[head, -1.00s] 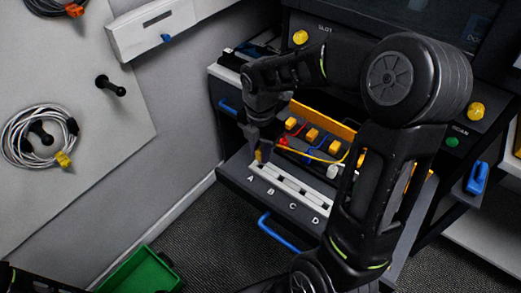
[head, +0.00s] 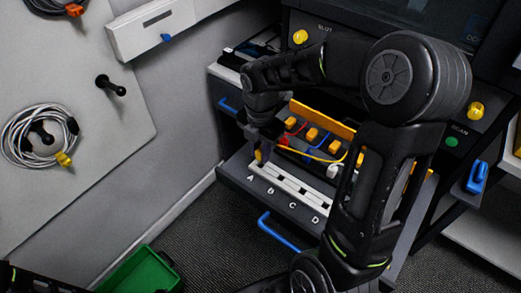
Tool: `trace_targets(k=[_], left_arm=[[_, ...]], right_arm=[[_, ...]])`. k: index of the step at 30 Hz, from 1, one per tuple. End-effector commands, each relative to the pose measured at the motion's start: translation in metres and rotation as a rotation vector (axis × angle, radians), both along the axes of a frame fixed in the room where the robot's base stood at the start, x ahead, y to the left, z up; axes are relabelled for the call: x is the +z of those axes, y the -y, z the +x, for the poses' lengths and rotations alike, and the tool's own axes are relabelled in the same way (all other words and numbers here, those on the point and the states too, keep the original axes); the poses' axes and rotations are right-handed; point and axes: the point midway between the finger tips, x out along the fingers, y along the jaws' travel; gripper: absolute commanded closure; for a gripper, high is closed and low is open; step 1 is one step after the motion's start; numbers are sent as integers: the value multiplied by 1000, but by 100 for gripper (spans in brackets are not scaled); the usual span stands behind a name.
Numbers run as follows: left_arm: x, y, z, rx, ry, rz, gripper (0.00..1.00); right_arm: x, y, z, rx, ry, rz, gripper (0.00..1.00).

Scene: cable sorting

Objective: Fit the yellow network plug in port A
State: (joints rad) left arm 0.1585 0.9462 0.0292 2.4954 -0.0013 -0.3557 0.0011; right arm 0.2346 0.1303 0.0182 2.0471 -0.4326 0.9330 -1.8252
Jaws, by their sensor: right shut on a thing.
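The yellow network plug (head: 259,155) is between the fingers of my right gripper (head: 259,153), which is shut on it. The plug is at the left end of the white port strip (head: 289,186), just above the label A. The fingers hide part of the plug, and I cannot tell whether it is inside port A or only over it. Its yellow cable (head: 322,157) runs right across the drawer and behind my right arm. The strip carries the labels A, B, C and D along its front. My left gripper is out of view.
The strip sits on a pulled-out drawer with a blue handle (head: 279,232). Red, blue and white cables lie behind it near several orange blocks (head: 312,134). A green bin (head: 140,272) stands on the floor. A coiled grey cable (head: 40,137) hangs on the left board.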

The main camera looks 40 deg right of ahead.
Motion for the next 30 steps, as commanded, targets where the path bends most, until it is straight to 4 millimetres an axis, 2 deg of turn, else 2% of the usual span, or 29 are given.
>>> trace_targets(k=[15, 30], left_arm=[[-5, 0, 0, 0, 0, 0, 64], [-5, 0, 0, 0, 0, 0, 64]], right_arm=[[-9, 0, 0, 0, -1, 0, 100], [-10, 0, 0, 0, 0, 0, 100]])
